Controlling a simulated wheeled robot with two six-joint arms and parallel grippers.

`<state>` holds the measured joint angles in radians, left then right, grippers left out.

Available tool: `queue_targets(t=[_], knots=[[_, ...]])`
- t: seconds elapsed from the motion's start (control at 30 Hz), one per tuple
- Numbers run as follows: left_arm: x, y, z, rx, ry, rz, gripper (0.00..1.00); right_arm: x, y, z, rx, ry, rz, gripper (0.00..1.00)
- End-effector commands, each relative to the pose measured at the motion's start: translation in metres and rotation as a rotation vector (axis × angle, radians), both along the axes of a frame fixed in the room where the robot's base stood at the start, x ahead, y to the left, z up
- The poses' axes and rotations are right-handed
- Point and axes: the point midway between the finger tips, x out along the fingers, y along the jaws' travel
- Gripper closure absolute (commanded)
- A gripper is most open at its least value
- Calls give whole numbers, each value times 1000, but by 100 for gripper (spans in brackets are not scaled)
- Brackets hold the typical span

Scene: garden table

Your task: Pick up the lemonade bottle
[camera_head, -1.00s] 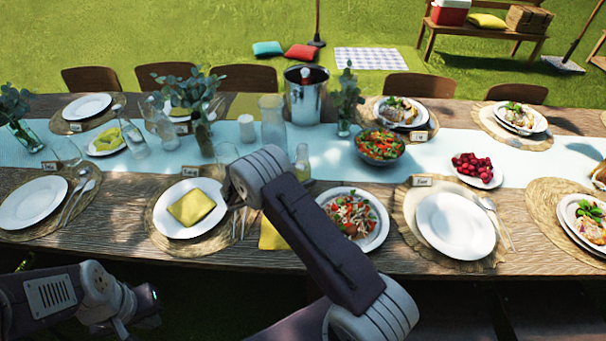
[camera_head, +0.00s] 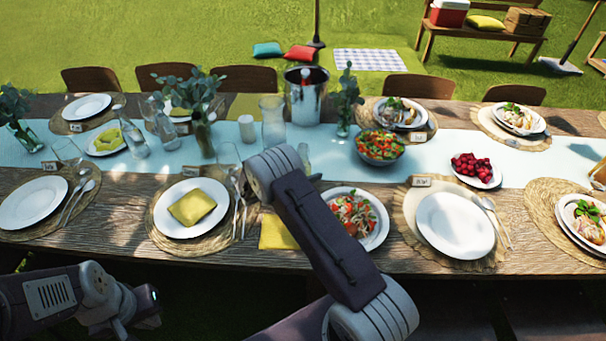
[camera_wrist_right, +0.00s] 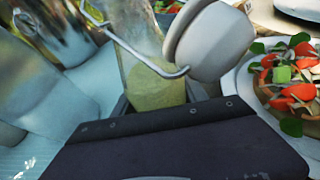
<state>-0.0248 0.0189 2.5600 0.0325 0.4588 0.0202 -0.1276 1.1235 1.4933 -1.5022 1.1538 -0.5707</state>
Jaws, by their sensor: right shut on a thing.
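The lemonade bottle (camera_wrist_right: 155,85) is clear glass with pale yellow-green liquid, seen close in the right wrist view. A wire clasp and a white stopper (camera_wrist_right: 212,40) stand in front of it. My right gripper (camera_wrist_right: 160,108) is shut on the bottle; the dark gripper body hides its lower part. In the head view only a small part of the bottle (camera_head: 303,157) shows beside my right arm, which hides the gripper. My left arm's end (camera_head: 143,301) is at the lower left, off the table's front edge; its fingers cannot be made out.
A metal ice bucket (camera_head: 305,98) and a glass carafe (camera_head: 272,117) stand behind the bottle. A salad bowl (camera_head: 379,147) is to the right, and a plate of salad (camera_head: 377,238) lies nearer. A yellow napkin (camera_head: 276,233) lies by my right arm. Plates and glasses crowd the left.

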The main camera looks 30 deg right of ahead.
Motion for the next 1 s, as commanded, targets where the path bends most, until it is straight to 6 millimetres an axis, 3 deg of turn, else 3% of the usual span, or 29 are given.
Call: queue_targets(t=[0.37, 0.77, 1.0], knots=[[0, 0, 1, 0, 0, 0, 100, 0, 0, 8, 0, -2, -1, 100], [0, 0, 4, 0, 0, 0, 100, 0, 0, 41, 0, -3, 0, 100], [0, 0, 6, 0, 0, 0, 100, -19, -3, 53, -1, 0, 0, 100]])
